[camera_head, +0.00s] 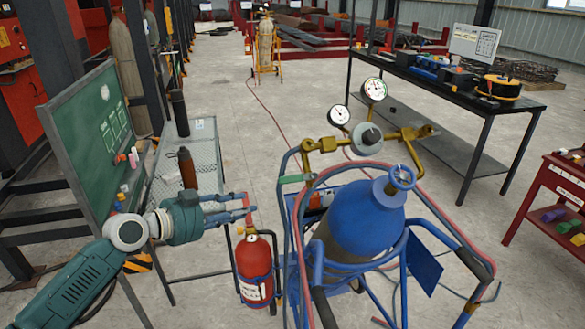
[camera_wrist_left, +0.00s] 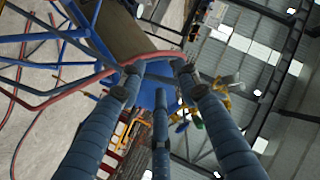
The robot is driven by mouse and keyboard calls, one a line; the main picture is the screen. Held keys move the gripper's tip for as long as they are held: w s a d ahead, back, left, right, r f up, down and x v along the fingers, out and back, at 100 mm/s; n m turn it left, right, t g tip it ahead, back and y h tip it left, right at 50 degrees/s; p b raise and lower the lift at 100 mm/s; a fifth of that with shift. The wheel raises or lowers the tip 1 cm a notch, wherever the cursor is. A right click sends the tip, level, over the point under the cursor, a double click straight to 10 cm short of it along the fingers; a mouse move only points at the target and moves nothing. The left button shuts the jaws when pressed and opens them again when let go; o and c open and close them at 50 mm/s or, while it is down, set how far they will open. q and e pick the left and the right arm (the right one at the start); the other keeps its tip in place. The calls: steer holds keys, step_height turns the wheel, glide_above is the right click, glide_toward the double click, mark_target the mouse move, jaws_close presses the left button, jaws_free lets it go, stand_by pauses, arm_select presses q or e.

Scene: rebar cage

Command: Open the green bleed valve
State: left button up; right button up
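A small green handle (camera_head: 293,178), which looks like the bleed valve, sits on the left side of the blue cart frame below the brass regulator (camera_head: 365,138). A green part (camera_wrist_left: 196,120) shows behind my fingers in the left wrist view; I cannot tell if it is the same one. The regulator has two white gauges and stands by the blue cylinder (camera_head: 362,216). My left gripper (camera_head: 247,206) points right, left of the cart and apart from the green handle. Its three fingers are spread and empty in the left wrist view (camera_wrist_left: 160,76). My right gripper is out of view.
A red extinguisher (camera_head: 255,266) stands just below my left gripper. Blue cart tubes (camera_head: 300,236) and a red hose (camera_head: 462,245) surround the cylinder. A green board (camera_head: 95,135) and a mesh table (camera_head: 205,158) are at left. A black workbench (camera_head: 440,100) stands behind right.

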mark_target(289, 178)
arm_select(q)
steer(key=s+d+r+m+g+h+p, duration=0.1)
steer(key=s+d+r+m+g+h, duration=0.3)
steer(key=r, duration=0.8)
steer(key=w+d+f+t+p, duration=0.1)
steer(key=d, duration=0.2)
steer(key=w+d+y+p, duration=0.1)
steer(key=w+d+p, duration=0.1)
steer(key=w+d+f+t+p, duration=0.1)
steer(key=d, duration=0.2)
steer(key=shift+w+d+f+m+t+p, duration=0.25)
steer(key=shift+d+f+m+t+p, duration=0.05)
steer(key=shift+f+p, duration=0.05)
steer(key=shift+w+d+f, duration=0.35)
steer(key=c, duration=0.8)
steer(key=shift+r, duration=0.15)
jaws_close()
